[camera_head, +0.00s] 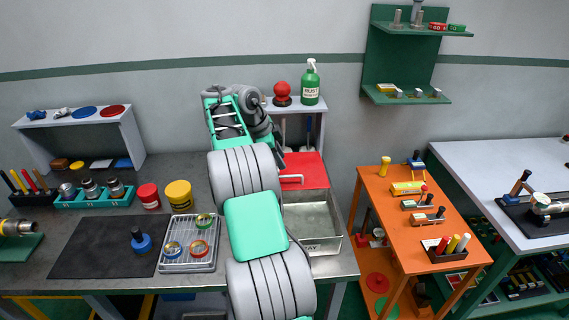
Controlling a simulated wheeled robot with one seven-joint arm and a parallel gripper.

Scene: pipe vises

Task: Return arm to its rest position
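My arm rises from the bottom centre in thick grey and green links. It reaches over the workbench (205,165) towards the wall and ends in a cluster of grey and green wrist parts. My gripper's fingers cannot be made out there, as the arm's own links cover that area. I cannot see whether anything is held.
A red-lidded box (312,165) and a metal tray (318,218) sit right of my arm. A green bottle (310,85) and red knob (282,91) stand on a shelf close right of the wrist. A grey rack (203,254) with tape rolls is left. An orange table (385,200) stands right.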

